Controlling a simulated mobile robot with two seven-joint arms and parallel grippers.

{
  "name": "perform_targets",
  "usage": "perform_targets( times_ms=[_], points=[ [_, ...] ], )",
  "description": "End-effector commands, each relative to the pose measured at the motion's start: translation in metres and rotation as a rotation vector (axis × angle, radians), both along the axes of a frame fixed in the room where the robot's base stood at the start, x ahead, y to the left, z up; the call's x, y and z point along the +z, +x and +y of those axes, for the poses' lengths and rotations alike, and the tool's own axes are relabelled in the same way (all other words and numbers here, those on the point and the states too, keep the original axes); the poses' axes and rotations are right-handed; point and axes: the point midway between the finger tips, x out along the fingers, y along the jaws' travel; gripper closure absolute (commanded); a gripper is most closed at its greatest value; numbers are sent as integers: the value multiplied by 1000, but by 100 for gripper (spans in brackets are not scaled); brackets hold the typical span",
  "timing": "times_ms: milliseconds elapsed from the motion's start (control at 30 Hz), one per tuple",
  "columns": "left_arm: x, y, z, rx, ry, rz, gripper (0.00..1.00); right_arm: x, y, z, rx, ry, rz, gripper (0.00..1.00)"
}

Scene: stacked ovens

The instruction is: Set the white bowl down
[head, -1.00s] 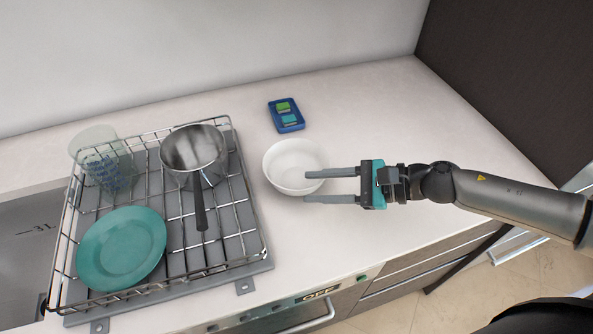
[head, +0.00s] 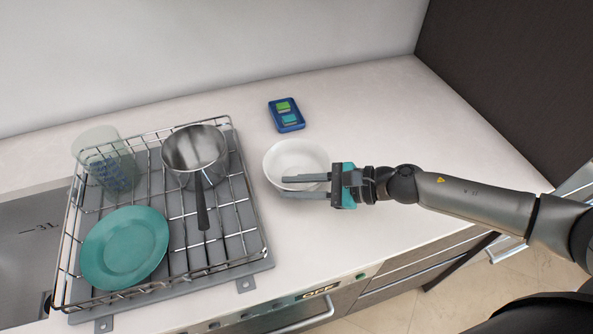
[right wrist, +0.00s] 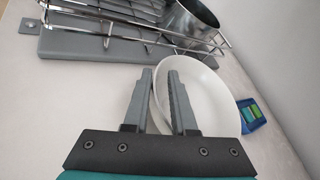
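The white bowl (head: 298,158) sits upright and empty on the pale counter (head: 390,130), right of the wire rack. It also shows in the right wrist view (right wrist: 208,95). My right gripper (head: 284,187) is at the bowl's near right side. Its two fingers are apart, with one over the bowl's inside and the other outside the near rim. In the right wrist view the fingers (right wrist: 160,72) show a gap between them with the bowl's edge in it. I cannot tell whether a finger touches the bowl. My left gripper is not in view.
A wire rack (head: 180,268) at left holds a steel saucepan (head: 195,150), a teal plate (head: 125,247) and a clear measuring jug (head: 105,160). A small blue tray (head: 287,124) with green and teal blocks lies behind the bowl. The counter to the right is clear.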

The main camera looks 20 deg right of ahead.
Motion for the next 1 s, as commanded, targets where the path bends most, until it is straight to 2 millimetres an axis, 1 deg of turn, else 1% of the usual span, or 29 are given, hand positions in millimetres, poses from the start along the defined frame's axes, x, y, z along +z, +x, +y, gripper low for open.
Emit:
perform_targets(
  times_ms=[33,200,1000],
  points=[
    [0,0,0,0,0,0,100,0,0,0,0,0,0,82],
    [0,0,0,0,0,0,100,0,0,0,0,0,0,100],
    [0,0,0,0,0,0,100,-1,-1,0,1,0,2,100]
  ],
)
